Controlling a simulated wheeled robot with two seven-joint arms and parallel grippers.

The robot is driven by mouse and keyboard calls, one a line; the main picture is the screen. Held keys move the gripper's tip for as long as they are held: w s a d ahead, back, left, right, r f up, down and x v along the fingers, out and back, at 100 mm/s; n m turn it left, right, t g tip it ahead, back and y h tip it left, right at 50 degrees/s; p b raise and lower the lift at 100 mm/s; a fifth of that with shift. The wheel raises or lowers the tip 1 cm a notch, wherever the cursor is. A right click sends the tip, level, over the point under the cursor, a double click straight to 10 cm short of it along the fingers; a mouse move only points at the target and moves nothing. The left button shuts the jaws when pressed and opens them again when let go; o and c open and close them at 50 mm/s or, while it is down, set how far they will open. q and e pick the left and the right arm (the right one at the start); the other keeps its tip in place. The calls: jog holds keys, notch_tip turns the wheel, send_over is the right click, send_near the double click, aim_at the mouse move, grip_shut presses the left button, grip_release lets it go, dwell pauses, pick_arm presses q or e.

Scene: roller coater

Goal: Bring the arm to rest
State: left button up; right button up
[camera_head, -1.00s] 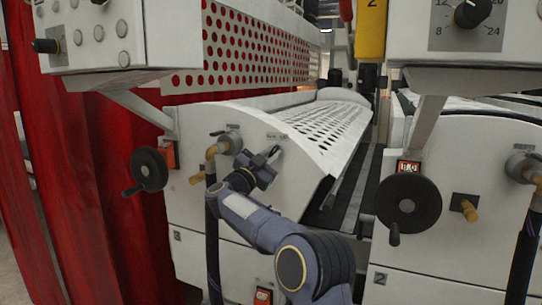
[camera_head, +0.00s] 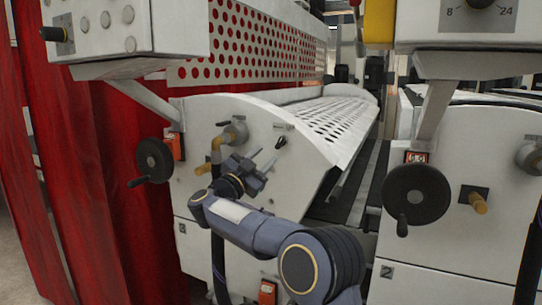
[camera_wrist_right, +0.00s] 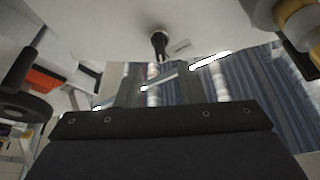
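My right arm reaches up from the bottom of the head view. Its gripper (camera_head: 266,164) is in front of the white machine's curved end panel (camera_head: 290,185), just below and left of a small black switch (camera_head: 281,143). In the right wrist view the two fingers (camera_wrist_right: 160,85) stand apart with nothing held between them. The black switch also shows there (camera_wrist_right: 159,42), beyond the fingertips, and looks clear of them. My left gripper is not in view.
Black handwheels (camera_head: 153,161) (camera_head: 416,194) stick out on both sides. A control box (camera_head: 125,30) overhangs at upper left. Red curtains (camera_head: 80,190) hang at left.

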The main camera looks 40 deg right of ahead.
jog(key=shift+s+a+f, duration=0.15)
jog(key=shift+a, duration=0.25)
jog(key=s+a+f+n+t+y, duration=0.2)
jog(key=s+a+n+t+y, duration=0.2)
jog(key=a+n+t+y, duration=0.45)
jog(key=s+a+f+n+t+y, duration=0.25)
jog(key=s+a+n+y, duration=0.25)
jog(key=n+y, duration=0.5)
jog(key=s+a+f+g+y, duration=0.3)
jog(key=s+a+f+g, duration=0.2)
jog(key=s+f, duration=0.6)
jog(key=s+a+f+n+g+y+p, duration=0.1)
jog(key=s+a+f+g+y, duration=0.2)
jog(key=s+f, duration=0.9)
jog(key=s+a+g, duration=0.2)
jog(key=s+g, duration=0.1)
jog(key=s, duration=0.1)
jog(key=shift+f, duration=0.25)
